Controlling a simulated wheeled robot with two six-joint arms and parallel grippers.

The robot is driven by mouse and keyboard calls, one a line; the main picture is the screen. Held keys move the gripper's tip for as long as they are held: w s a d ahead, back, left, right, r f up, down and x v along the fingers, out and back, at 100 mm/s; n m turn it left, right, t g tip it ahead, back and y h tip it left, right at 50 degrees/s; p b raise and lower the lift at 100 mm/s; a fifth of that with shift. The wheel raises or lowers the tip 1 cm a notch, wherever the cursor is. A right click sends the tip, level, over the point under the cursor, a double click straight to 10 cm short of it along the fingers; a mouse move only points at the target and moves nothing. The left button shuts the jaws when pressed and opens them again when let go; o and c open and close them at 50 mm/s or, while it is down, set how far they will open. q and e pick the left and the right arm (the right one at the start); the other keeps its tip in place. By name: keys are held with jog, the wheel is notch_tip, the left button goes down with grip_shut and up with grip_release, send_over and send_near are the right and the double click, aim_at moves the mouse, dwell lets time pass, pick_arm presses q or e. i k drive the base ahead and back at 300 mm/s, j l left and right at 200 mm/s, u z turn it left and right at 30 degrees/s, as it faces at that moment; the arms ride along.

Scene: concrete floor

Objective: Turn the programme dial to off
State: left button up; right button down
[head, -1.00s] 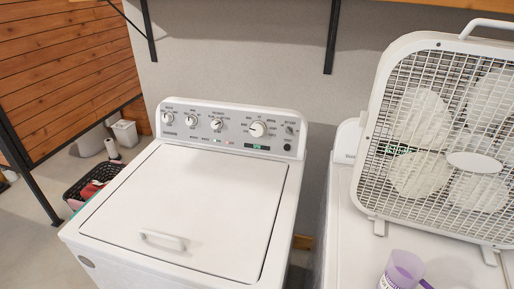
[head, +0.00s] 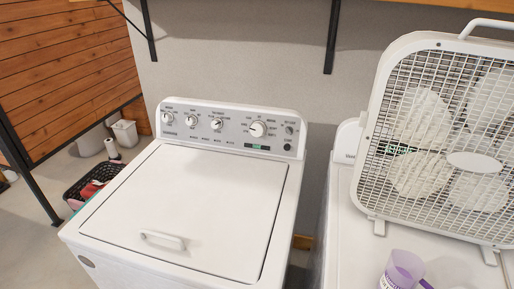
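A white top-loading washing machine (head: 185,210) stands in the middle of the head view with its lid shut. Its grey control panel (head: 235,122) runs along the back. The largest dial (head: 257,129), a round white knob on the right half of the panel, has printed programme labels around it. The labels and the exact mark it points to are too small to read. Three smaller white knobs (head: 191,121) sit to its left. A small greenish display (head: 257,147) is below the large dial. Neither of my grippers is in view.
A white box fan (head: 440,135) stands on a second white machine (head: 345,225) at the right, with a purple cup (head: 403,270) in front of it. A dark basket (head: 92,181) is on the floor at the left. Shelf brackets (head: 333,38) hang above. The washer lid is clear.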

aim_at(258, 128)
jog(key=i+j, duration=0.1)
jog(key=j, duration=0.3)
jog(key=i+j+z, duration=0.1)
jog(key=j, duration=0.7)
jog(key=i, duration=0.05)
